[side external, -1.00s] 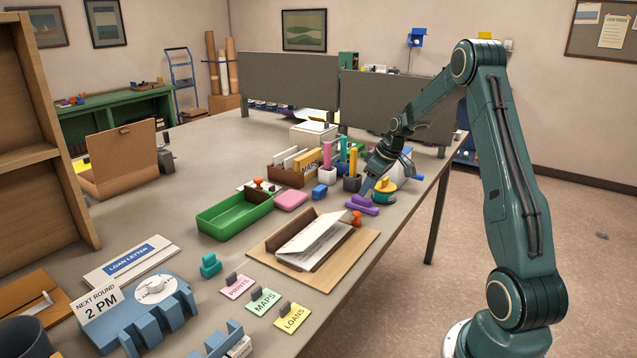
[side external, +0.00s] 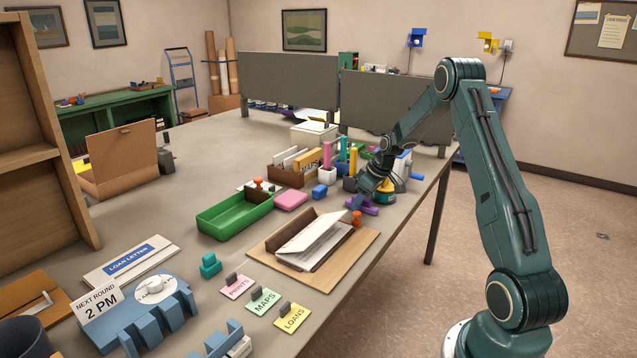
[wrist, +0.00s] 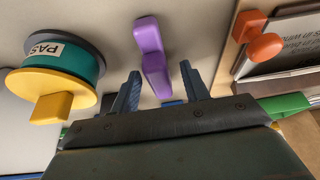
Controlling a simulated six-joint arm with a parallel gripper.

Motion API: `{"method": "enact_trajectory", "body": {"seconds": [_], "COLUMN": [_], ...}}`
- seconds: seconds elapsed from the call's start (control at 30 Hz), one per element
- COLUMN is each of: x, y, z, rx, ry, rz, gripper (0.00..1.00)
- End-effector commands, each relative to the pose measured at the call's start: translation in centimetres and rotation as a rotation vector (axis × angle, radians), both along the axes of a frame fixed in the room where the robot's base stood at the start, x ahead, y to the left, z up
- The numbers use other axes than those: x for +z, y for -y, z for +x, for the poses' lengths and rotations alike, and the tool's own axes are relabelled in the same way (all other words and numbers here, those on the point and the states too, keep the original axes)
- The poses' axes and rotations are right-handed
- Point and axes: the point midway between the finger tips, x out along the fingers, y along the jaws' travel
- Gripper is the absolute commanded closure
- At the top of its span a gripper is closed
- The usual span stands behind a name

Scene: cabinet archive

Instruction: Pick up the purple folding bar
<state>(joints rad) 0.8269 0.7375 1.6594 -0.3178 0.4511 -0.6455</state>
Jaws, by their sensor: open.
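The purple folding bar (side external: 362,206) lies on the table near its right edge, partly hidden by my gripper in the side view. In the wrist view the purple bar (wrist: 152,55) lies just ahead of my gripper (wrist: 160,82), lined up with the gap between the two blue fingers. Its near end reaches to about the fingertips. The fingers are apart with nothing held between them. In the side view my gripper (side external: 358,198) points down over the bar; whether it touches the bar cannot be told.
A yellow and teal round holder (wrist: 75,65) stands left of my gripper in the wrist view. An orange knob (wrist: 262,46) and an open folder (side external: 315,238) on a board are close on the right. A blue block (side external: 320,191) and pink block (side external: 291,200) lie nearby.

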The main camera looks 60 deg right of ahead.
Motion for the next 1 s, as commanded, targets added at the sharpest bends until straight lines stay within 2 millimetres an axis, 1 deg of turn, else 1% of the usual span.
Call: {"method": "enact_trajectory", "body": {"seconds": [0.47,0.5,0.57,0.7,0.73,1.0], "x": [-0.05,-0.04,-0.04,-0.04,-0.04,0.02], "y": [0.01,0.01,0.01,0.01,0.01,0.02], "z": [0.03,0.03,0.03,0.03,0.03,0.04], "rx": [0.0,0.0,0.0,0.0,0.0,0.0], "ry": [0.0,0.0,0.0,0.0,0.0,0.001], "rz": [-0.001,-0.001,-0.001,-0.001,-0.001,-0.001], "gripper": [0.55,0.58,0.7,0.98,1.0,1.0]}}
